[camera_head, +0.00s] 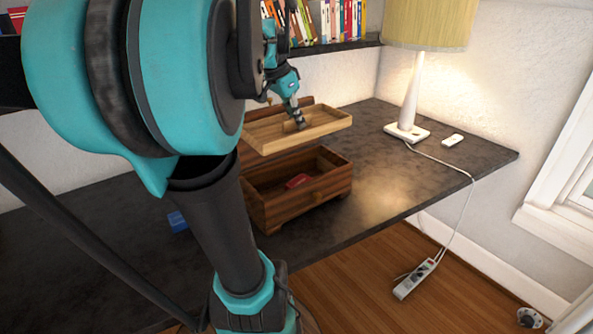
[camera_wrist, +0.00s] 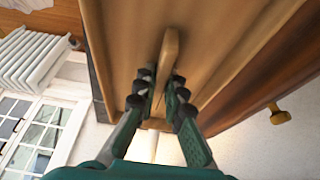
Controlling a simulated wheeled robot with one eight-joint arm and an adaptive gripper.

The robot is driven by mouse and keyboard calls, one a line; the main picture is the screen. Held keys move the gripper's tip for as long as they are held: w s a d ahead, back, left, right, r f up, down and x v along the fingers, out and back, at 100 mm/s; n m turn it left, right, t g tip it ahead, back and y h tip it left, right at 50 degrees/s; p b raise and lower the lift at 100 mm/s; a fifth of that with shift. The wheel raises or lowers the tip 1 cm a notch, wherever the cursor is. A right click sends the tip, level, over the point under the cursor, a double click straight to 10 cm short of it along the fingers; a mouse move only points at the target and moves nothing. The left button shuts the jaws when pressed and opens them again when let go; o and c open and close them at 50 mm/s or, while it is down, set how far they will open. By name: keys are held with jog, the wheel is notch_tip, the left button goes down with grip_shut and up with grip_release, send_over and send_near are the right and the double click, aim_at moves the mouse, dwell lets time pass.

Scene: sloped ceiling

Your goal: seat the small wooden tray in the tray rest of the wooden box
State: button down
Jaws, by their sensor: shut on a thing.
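The small wooden tray (camera_head: 318,127) is pale and shallow, and hangs above the wooden box in the head view. My gripper (camera_head: 295,121) is shut on the upright divider or handle in the middle of the tray. In the wrist view, my gripper (camera_wrist: 158,88) has its fingers on both sides of the handle of the tray (camera_wrist: 122,50). The wooden box (camera_head: 312,196) is darker and stands open on the dark table, with a gap between it and the tray. A red thing (camera_head: 298,181) lies inside the box. The tray rest is not clearly visible.
A lamp (camera_head: 407,131) stands at the back right of the table (camera_head: 395,180), with a small white item (camera_head: 452,140) beside it. A blue block (camera_head: 177,222) lies left of the box. A bookshelf (camera_head: 335,46) hangs behind. The table right of the box is clear.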

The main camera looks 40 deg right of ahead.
aim_at(281, 136)
notch_tip(281, 136, down, 17)
jog(key=shift+f, duration=0.15)
dwell(0.4)
jog(key=c, duration=2)
grip_release()
jog(key=shift+f, duration=0.1)
jog(key=o, duration=0.4)
jog(key=v, duration=1.2)
jog(key=shift+s, duration=0.15)
